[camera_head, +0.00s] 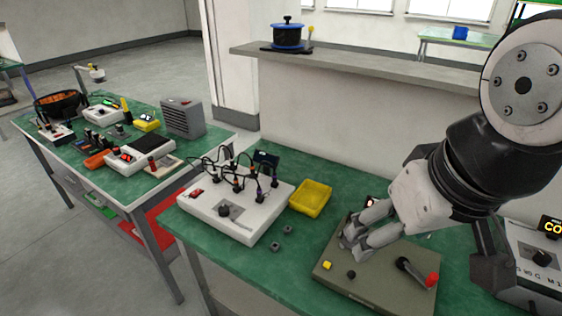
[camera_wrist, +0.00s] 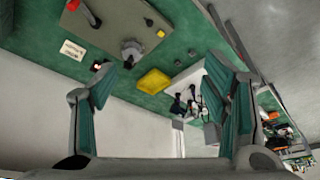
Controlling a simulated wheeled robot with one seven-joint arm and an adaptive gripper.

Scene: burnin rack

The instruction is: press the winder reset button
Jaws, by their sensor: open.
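The winder is an olive-grey box (camera_head: 345,284) on the green bench, with a crank ending in a red knob (camera_head: 432,279). A small square yellow button (camera_head: 327,265) sits at its front left corner, with a black knob (camera_head: 351,274) beside it. My gripper (camera_head: 352,240) is open and empty over the back left part of the box, hiding some of it. In the wrist view the winder (camera_wrist: 120,18) lies ahead of my open gripper (camera_wrist: 158,68). The yellow button (camera_wrist: 161,33) and a grey round part (camera_wrist: 132,48) show there. I cannot read which button is the reset.
A small red-lit item (camera_head: 370,202) stands behind my gripper. A white label card (camera_wrist: 73,49) lies near the winder. A yellow tray (camera_head: 311,198) and a white test box with cables (camera_head: 237,212) stand to the left. A device with a display (camera_head: 545,240) is at right.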

